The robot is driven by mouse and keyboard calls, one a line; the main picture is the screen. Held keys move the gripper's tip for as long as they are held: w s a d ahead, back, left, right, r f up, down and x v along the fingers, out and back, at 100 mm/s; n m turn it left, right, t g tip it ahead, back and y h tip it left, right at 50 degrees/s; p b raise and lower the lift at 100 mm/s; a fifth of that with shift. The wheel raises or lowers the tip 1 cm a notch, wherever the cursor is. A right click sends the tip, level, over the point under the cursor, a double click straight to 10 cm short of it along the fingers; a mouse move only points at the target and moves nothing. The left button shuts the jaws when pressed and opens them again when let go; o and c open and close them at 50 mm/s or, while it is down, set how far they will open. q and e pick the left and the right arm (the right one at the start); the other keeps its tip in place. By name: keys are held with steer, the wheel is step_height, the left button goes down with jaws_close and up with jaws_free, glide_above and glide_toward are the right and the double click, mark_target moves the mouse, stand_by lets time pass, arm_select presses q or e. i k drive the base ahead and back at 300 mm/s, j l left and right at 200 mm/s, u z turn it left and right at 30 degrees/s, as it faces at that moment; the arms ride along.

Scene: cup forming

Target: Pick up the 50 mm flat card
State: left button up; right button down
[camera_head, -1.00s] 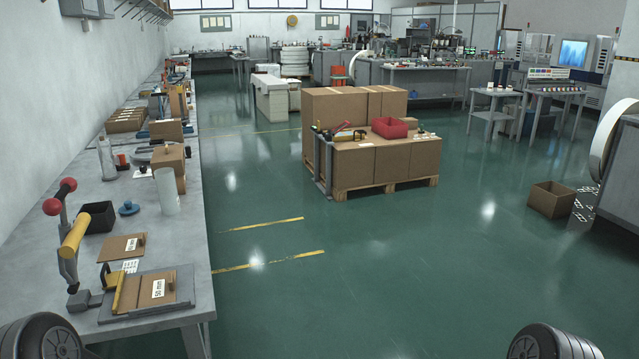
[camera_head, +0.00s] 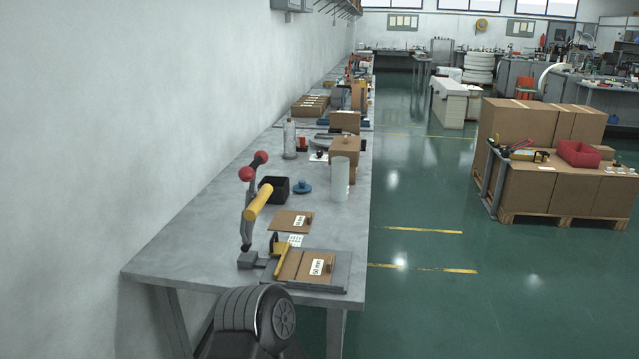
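The 50 mm flat card (camera_head: 295,264) is a brown card with a white "50 mm" label. It lies flat on a grey plate (camera_head: 338,284) at the near end of the long grey workbench (camera_head: 215,240). A yellow bar crosses the card's left part, and a small dark peg stands near its right side. Another brown card (camera_head: 284,221) with a white label lies just behind it. Neither of my grippers shows in the view. A dark rounded part of my own body shows at the bottom, in front of the bench.
A toggle press with a yellow handle (camera_head: 258,203) and red knobs stands left of the card. A black box (camera_head: 273,188), blue knob (camera_head: 302,187) and white cylinder (camera_head: 339,178) stand behind. Green floor (camera_head: 430,310) is clear right of the bench; stacked cartons (camera_head: 545,190) stand farther right.

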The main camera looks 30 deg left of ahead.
mark_target(298, 266)
steer(key=i+l+u, duration=0.3)
steer(key=i+l, duration=0.15)
steer(key=i+l+u, duration=0.3)
steer(key=i+l, duration=0.2)
